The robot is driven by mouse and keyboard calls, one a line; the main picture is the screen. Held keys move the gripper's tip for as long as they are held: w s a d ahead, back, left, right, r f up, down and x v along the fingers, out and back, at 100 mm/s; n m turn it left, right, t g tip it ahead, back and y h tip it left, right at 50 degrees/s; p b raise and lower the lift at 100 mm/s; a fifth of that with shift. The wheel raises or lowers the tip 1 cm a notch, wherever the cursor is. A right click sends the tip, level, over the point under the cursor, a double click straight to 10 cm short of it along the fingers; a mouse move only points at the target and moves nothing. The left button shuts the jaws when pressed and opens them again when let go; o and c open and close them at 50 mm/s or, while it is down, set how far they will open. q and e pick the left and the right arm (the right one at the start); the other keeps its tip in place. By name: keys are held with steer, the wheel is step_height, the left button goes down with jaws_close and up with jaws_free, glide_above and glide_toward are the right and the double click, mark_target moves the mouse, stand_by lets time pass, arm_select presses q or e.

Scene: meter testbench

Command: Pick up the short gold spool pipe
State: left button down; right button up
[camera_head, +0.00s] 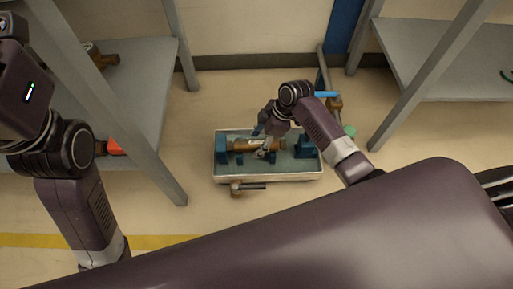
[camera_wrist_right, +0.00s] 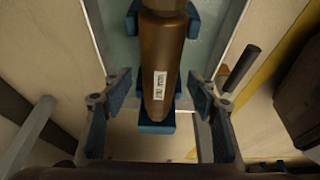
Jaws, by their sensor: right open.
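The short gold spool pipe (camera_head: 242,145) lies across blue supports on the grey-rimmed testbench (camera_head: 225,180) in the head view. In the right wrist view the pipe (camera_wrist_right: 160,65) is a brown-gold tube with a white printed label, its narrower end toward the camera. My right gripper (camera_head: 262,143) is over the bench at the pipe's right part. In the right wrist view its fingers (camera_wrist_right: 159,95) are spread wide on either side of the pipe, with clear gaps and no contact seen. My left arm comes in at the left of the head view; its fingertips are not seen.
A grey shelf (camera_head: 140,75) stands at the left with a brass part (camera_head: 103,58) and an orange-red part (camera_head: 115,147). Another shelf (camera_head: 430,65) stands at the right. A dark handle (camera_head: 252,187) sticks out at the bench front.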

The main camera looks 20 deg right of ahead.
steer(key=shift+a+f, duration=0.1)
steer(key=shift+f, duration=0.05)
steer(key=shift+c, duration=0.2)
steer(key=shift+w, duration=0.1)
jaws_close()
